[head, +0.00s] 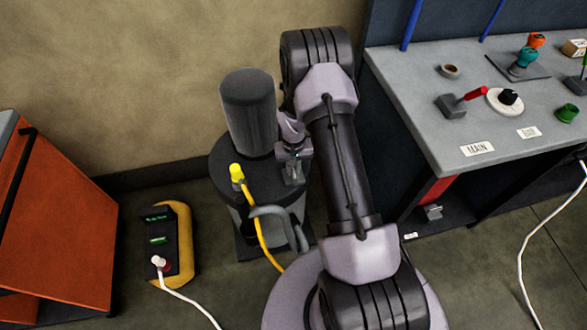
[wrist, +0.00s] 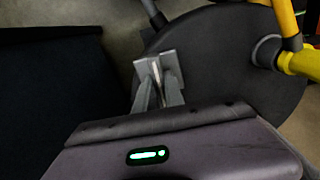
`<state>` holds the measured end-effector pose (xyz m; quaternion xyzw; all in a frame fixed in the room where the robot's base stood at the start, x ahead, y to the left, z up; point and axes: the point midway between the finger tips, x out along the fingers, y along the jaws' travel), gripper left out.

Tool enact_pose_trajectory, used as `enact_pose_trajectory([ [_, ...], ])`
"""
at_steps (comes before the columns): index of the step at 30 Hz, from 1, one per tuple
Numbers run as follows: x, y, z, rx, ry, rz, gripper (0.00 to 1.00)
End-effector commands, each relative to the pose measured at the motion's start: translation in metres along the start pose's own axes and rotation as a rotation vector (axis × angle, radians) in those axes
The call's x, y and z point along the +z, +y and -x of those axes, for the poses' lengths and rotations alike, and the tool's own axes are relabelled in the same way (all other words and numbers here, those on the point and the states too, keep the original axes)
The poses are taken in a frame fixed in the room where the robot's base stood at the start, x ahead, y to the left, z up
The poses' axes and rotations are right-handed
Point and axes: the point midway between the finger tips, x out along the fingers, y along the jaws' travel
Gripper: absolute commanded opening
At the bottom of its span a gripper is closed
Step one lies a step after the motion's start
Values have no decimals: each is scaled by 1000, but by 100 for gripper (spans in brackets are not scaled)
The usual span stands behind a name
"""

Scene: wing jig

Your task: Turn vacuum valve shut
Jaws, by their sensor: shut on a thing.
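The vacuum pump (head: 247,115) is a dark ribbed cylinder on a round black drum top (head: 228,170) against the wall. My gripper (head: 294,172) reaches down at the right side of this drum top. In the wrist view my gripper (wrist: 159,70) is shut at the edge of the round black top (wrist: 225,65). Its grey fingers are closed on the vacuum valve, which they mostly hide. I cannot tell how far the valve is turned. A yellow hose fitting (head: 236,174) stands on the left part of the top, apart from my gripper.
A yellow hose (head: 259,230) and a grey curved pipe (head: 282,222) run down the pump's front. A yellow-black power box (head: 171,243) lies on the floor at left, near an orange cabinet (head: 60,215). The grey bench (head: 425,95) with a red lever (head: 473,93) stands at right.

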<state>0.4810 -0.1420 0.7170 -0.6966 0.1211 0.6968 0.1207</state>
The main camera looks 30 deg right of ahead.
Motion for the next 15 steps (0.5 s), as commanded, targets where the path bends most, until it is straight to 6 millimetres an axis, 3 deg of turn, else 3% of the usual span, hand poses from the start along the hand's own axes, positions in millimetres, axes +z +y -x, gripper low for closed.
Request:
enact_pose_trajectory([
  [15,-1,0,-2,-1,1,-431,0],
])
